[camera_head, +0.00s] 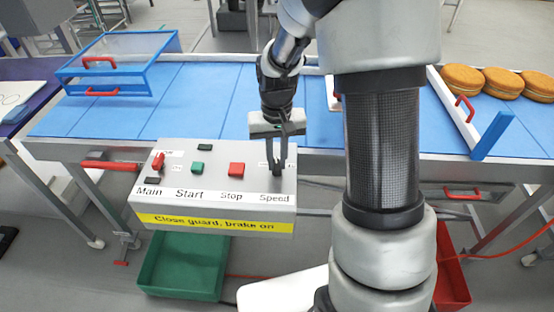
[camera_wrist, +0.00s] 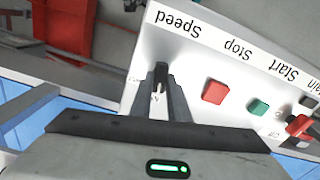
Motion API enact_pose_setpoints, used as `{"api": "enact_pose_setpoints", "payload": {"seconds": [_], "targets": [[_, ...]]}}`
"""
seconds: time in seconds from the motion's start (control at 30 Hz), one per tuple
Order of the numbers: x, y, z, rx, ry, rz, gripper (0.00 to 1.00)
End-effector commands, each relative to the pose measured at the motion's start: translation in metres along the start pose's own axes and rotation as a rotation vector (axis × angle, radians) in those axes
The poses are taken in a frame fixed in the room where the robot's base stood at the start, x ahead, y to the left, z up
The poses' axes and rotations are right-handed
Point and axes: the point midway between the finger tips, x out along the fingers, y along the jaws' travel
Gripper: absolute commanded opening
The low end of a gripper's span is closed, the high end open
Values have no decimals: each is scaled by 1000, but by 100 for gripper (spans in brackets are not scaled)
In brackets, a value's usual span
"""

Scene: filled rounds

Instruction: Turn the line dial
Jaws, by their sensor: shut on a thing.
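The control box (camera_head: 219,213) is white, with a row of controls labelled Main, Start, Stop and Speed. My gripper (camera_head: 278,170) reaches down to the box's right end, above the Speed label. Its fingers are shut on the dark line dial (camera_wrist: 161,72), which is mostly hidden between the fingertips. In the wrist view my gripper (camera_wrist: 164,82) sits beside the red Stop button (camera_wrist: 215,92), not touching it. The green Start button (camera_head: 197,168) and the red Main switch (camera_head: 158,160) are further left.
A blue conveyor belt (camera_head: 214,105) runs behind the box. A clear guard with a blue frame (camera_head: 118,72) is at the left, and filled rounds (camera_head: 502,84) lie behind a blue gate (camera_head: 492,135) at the right. A green crate (camera_head: 183,265) stands below. A yellow strip (camera_head: 212,222) reads "Close guard, brake on".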

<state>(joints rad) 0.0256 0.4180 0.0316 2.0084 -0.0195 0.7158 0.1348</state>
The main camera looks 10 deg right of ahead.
Motion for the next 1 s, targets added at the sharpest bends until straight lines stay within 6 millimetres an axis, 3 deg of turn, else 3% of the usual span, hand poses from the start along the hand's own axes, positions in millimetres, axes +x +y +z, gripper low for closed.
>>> {"api": "enact_pose_setpoints", "payload": {"seconds": [0.6,1.0], "targets": [[-2,-1,-1,-569,3,0,0],[-2,-2,0,-806,2,1,0]]}}
